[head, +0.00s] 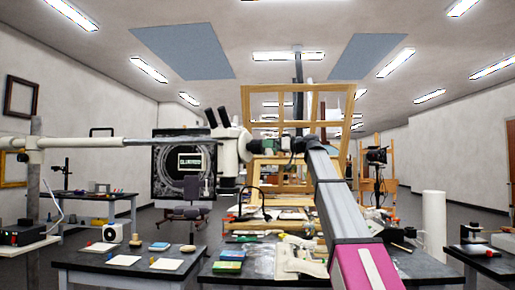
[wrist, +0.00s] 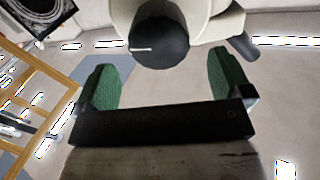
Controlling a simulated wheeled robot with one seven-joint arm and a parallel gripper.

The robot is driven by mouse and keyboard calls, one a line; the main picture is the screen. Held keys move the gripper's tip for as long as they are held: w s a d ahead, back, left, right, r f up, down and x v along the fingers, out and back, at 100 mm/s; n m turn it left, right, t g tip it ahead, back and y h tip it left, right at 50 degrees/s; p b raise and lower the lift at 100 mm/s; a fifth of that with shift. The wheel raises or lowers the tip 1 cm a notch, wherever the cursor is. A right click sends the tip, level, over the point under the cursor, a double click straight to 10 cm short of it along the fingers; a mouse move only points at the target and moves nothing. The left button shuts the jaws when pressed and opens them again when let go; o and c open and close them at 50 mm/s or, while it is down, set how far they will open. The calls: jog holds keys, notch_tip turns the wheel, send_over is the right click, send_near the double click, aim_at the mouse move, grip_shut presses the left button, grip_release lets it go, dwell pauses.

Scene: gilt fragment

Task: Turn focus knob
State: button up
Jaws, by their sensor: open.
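The focus knob (wrist: 158,43) is a round black knob with a short white line on its face. It sticks out of the cream microscope body (wrist: 225,22) in the wrist view. My gripper (wrist: 161,60) is open, with one green finger pad on each side of the knob. A gap shows between each pad and the knob; how far the knob reaches between the pads is hard to tell. In the head view the cream microscope (head: 229,150) with dark eyepieces hangs on a horizontal boom, and my arm reaches its right side. The knob is hard to make out there.
The grey boom (head: 130,142) runs left from the microscope to a post. A wooden easel frame (head: 325,105) stands close behind my arm. Below is a dark workbench (head: 262,262) with boxes and tools. A white cylinder (head: 433,222) stands at the right.

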aim_at(257, 146)
jog(key=x, duration=0.7)
jog(key=shift+w+a, duration=0.1)
jog(key=shift+a, duration=0.15)
jog(key=c, duration=0.9)
